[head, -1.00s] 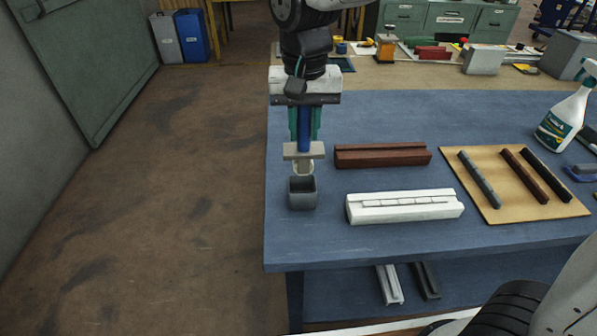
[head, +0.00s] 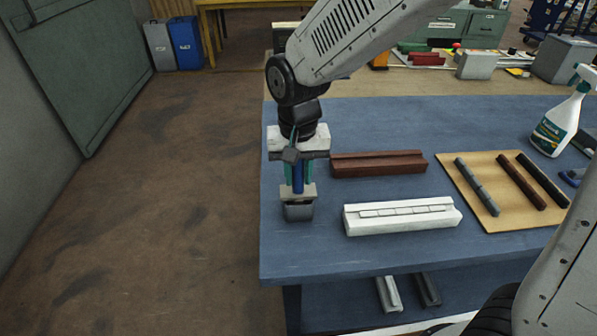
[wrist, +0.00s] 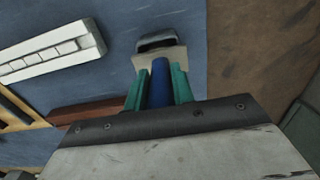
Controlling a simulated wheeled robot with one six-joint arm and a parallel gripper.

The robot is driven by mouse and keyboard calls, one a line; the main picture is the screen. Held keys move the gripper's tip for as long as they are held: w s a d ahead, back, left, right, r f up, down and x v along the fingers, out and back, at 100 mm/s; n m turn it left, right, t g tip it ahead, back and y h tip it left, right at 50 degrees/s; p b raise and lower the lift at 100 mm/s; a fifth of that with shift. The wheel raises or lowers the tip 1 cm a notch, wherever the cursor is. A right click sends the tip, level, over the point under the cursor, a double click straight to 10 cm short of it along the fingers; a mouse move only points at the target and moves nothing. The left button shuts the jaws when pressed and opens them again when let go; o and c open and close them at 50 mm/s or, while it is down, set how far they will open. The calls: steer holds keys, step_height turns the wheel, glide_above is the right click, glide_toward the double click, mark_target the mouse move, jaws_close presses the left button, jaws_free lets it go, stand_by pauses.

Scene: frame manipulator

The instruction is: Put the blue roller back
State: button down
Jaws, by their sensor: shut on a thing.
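My gripper (head: 298,178) points straight down at the table's left side, its teal fingers shut on the blue handle of the roller (head: 297,180). The blue handle also shows between the fingers in the wrist view (wrist: 161,84). The roller's pale crosspiece (head: 298,193) sits at the mouth of a small dark grey cup (head: 299,212), and the roller's lower end is hidden, seemingly inside the cup. I cannot tell whether the crosspiece touches the rim.
A brown-red profile (head: 378,164) and a white profile (head: 402,217) lie right of the cup. A tan board (head: 470,190) with several bars and a spray bottle (head: 560,125) are farther right. The table's left edge is close to the cup.

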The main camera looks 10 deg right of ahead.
steer(key=c, duration=1.2)
jaws_free()
steer(key=shift+f, duration=0.1)
step_height(320, 180, up, 12)
steer(key=shift+r, duration=0.15)
steer(key=s+d+r, duration=0.3)
steer(key=s+d, duration=0.4)
steer(key=d, duration=0.4)
steer(key=shift+t, duration=0.6)
steer(key=shift+s+d+f, duration=0.45)
steer(key=shift+s+d, duration=1.2)
steer(key=shift+s, duration=0.4)
steer(key=shift+s+d+f, duration=0.5)
steer(key=shift+s+d, duration=1.15)
steer(key=shift+s, duration=0.4)
steer(key=shift+s+d+f, duration=0.45)
steer(key=shift+s+d, duration=1.2)
steer(key=shift+s, duration=0.4)
